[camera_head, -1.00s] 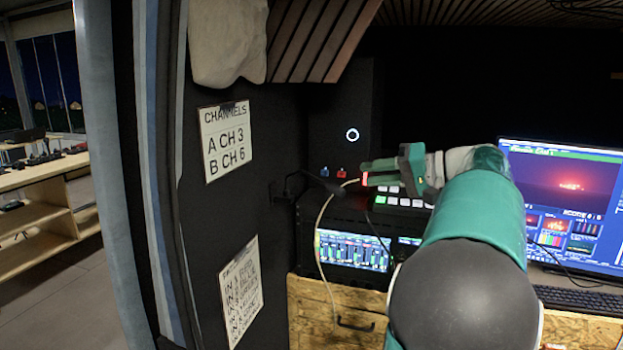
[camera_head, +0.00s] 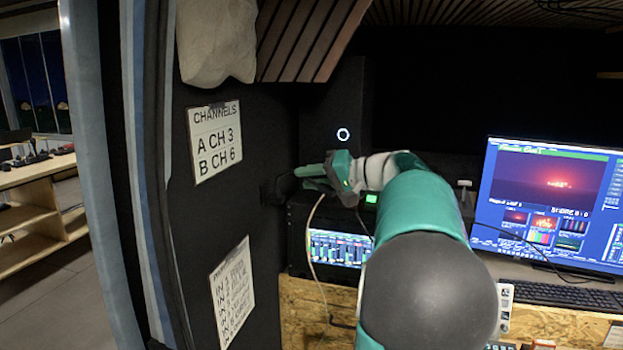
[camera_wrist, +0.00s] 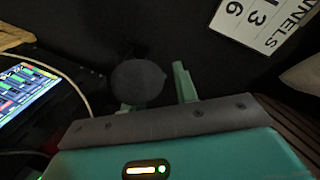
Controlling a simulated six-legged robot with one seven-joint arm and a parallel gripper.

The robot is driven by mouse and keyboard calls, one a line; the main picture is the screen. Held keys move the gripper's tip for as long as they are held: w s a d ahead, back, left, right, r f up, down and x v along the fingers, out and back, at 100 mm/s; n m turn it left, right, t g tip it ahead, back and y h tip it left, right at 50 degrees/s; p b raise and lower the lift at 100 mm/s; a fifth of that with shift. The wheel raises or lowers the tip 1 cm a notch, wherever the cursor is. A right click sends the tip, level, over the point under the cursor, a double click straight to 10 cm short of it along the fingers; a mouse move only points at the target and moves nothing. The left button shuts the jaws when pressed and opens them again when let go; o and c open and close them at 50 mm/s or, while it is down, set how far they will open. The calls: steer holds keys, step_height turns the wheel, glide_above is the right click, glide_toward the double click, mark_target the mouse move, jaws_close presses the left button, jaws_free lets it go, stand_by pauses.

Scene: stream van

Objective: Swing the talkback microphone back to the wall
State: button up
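The microphone's dark grey round head (camera_wrist: 138,82) shows in the wrist view, in front of my left finger and hiding its tip. My gripper (camera_wrist: 160,84) is open, with the two green fingers apart. I cannot tell whether the head touches a finger. In the head view my gripper (camera_head: 312,174) points left at the dark side wall (camera_head: 263,135), above the rack unit. A thin black arm or bracket (camera_head: 283,181) reaches from that wall to the gripper. The microphone head is not clear there, apparently behind my gripper.
A rack unit with a lit display (camera_head: 338,248) stands below my gripper, with a pale cable (camera_head: 311,235) hanging before it. A monitor (camera_head: 550,205) and keyboard (camera_head: 555,294) are at right. A channel sign (camera_head: 215,141) and a second sheet (camera_head: 232,292) hang on the wall.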

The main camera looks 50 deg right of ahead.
jaws_close()
